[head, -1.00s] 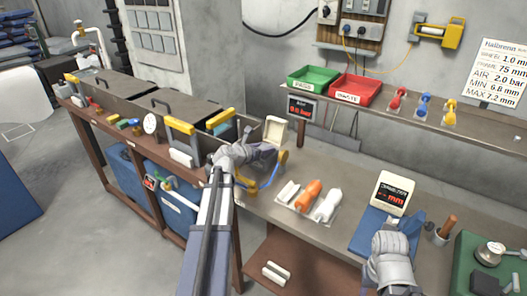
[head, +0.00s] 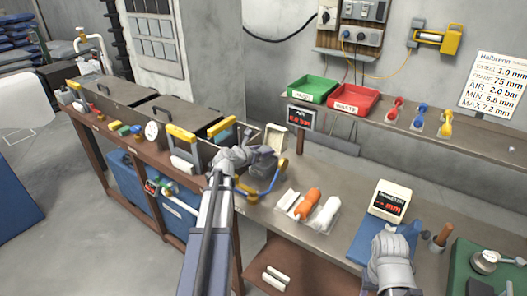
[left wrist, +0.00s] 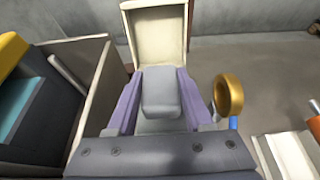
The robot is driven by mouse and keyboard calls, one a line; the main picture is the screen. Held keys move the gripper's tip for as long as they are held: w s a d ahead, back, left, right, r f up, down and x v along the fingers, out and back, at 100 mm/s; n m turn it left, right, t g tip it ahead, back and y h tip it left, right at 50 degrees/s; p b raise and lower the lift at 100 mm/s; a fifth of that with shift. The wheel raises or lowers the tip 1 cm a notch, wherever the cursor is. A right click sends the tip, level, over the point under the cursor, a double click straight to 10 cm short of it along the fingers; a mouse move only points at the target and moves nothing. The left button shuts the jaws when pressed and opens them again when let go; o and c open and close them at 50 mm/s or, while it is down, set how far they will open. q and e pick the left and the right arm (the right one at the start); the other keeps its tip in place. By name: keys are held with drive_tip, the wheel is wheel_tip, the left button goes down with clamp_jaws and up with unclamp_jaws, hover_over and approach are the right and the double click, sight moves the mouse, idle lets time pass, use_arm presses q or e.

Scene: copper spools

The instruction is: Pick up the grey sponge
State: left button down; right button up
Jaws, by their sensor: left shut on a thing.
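The grey sponge (left wrist: 161,95) is a small rounded grey block. In the left wrist view it sits between the two purple fingers of my left gripper (left wrist: 161,102), which are shut on it. In the head view my left gripper (head: 262,163) is over the bench beside the grey machine housings, and its wrist partly hides the sponge. My right gripper (head: 412,232) is at the lower right, over a blue mat, and its jaw opening is too small to judge.
An open cream box (head: 276,138) stands just behind my left gripper. A yellow ring on a blue part (left wrist: 229,97) is close on its right. A gauge display (head: 389,201) stands near my right gripper.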

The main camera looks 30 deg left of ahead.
sight(263, 149)
use_arm(q)
wheel_tip(263, 149, up, 8)
drive_tip(key=p, duration=0.6)
drive_tip(key=shift+f, duration=0.2)
drive_tip(key=shift+f, duration=0.1)
